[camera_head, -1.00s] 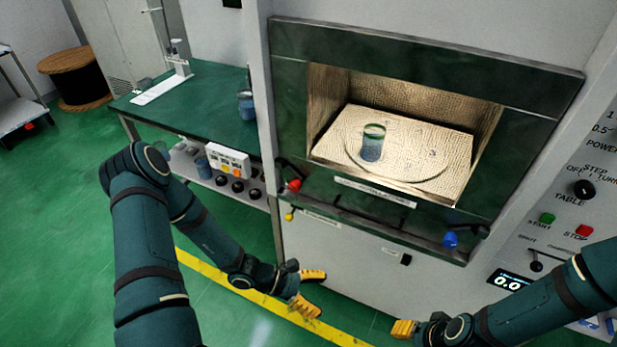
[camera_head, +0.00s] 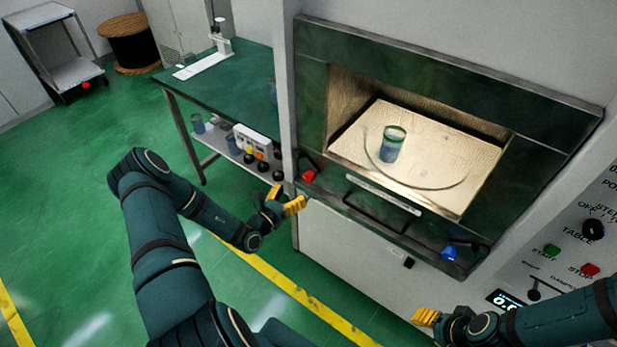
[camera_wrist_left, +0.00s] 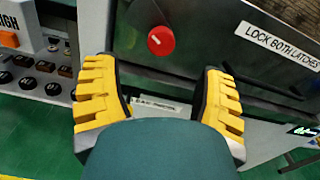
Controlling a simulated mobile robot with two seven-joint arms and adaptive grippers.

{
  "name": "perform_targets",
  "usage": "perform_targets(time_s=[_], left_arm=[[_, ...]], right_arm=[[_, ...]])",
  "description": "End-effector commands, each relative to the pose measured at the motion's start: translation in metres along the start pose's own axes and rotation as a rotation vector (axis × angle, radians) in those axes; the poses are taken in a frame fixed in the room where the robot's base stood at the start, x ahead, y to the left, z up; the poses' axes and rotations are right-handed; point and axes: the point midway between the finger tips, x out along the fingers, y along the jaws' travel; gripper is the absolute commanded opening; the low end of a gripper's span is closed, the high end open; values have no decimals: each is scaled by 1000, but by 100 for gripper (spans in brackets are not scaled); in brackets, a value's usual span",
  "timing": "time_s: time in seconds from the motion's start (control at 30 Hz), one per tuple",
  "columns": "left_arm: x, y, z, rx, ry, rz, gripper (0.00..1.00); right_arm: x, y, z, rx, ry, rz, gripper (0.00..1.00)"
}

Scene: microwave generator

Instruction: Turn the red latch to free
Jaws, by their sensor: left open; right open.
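The red latch (camera_head: 309,176) is a round red knob at the lower left of the microwave's dark green front. It also shows in the left wrist view (camera_wrist_left: 161,40), beyond and between my fingers, with a pale mark on its face. My left gripper (camera_head: 285,201) has yellow fingers and is open and empty, just below and left of the red latch, apart from it. In the left wrist view its fingers (camera_wrist_left: 160,100) stand wide apart. My right gripper (camera_head: 425,318) is low at the right, below the blue latch (camera_head: 449,253), with its fingers partly hidden.
A dark handle bar (camera_head: 375,208) runs along the front between the latches. A green table (camera_head: 220,88) stands left, with a button box (camera_head: 253,144) on its lower shelf.

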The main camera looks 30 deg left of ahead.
Motion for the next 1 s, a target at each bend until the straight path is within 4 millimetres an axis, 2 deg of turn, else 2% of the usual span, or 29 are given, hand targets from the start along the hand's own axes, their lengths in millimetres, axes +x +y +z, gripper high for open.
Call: perform_targets(time_s=[0.2, 0.4, 0.6, 0.9, 0.93, 1.0], left_arm=[[44, -1, 0, 1, -2, -2, 71], [74, -2, 0, -1, 0, -3, 71], [87, -1, 0, -1, 0, -3, 71], [89, -1, 0, -1, 1, -2, 71], [89, -1, 0, -1, 1, -2, 65], [89, -1, 0, -1, 1, -2, 40]], right_arm=[[1, 1, 0, 0, 0, 0, 47], [3, 1, 0, 0, 0, 1, 47], [3, 1, 0, 0, 0, 1, 47], [3, 1, 0, 0, 0, 1, 47], [3, 1, 0, 0, 0, 1, 47], [3, 1, 0, 0, 0, 1, 47]])
